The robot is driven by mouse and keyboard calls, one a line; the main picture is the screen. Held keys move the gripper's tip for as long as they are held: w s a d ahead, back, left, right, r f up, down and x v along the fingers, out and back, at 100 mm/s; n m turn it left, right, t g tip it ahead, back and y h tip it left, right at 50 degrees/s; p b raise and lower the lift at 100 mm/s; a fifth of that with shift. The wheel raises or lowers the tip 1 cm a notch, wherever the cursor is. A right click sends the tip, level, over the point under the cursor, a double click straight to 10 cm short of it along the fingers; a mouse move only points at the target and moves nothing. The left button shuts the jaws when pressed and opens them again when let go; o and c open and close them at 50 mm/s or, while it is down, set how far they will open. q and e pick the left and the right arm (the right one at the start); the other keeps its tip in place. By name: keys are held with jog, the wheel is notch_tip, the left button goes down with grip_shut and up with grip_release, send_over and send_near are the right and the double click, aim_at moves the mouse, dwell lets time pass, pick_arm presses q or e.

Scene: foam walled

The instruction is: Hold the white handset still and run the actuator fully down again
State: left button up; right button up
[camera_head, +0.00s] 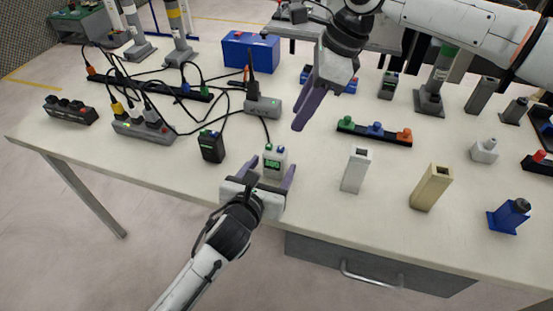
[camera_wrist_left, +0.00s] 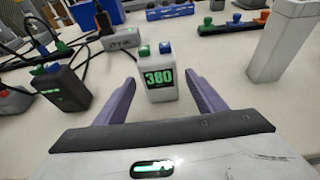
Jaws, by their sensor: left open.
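The white handset (camera_head: 274,163) stands upright on the table, with one green and one blue button on top and a lit green display. In the left wrist view the handset (camera_wrist_left: 160,78) reads 380. My left gripper (camera_head: 267,174) is open, its purple fingers low to either side of the handset, with gaps visible in the wrist view (camera_wrist_left: 160,88). My right gripper (camera_head: 305,115) hangs above the table, behind and right of the handset; its fingers overlap in view, so its opening is unclear. I cannot tell which object is the actuator.
A black handset (camera_head: 211,146) stands left of the white one. A grey block (camera_head: 355,170) and a tan block (camera_head: 431,187) stand to the right. A button strip (camera_head: 374,132) lies behind them. Power strips (camera_head: 144,127) and black cables crowd the left side.

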pick_arm(q)
jog(key=x, duration=0.7)
jog(key=shift+s, duration=0.1)
jog(key=c, duration=1)
jog(key=shift+c, duration=1)
pick_arm(e)
jog(key=shift+c, duration=0.7)
grip_shut()
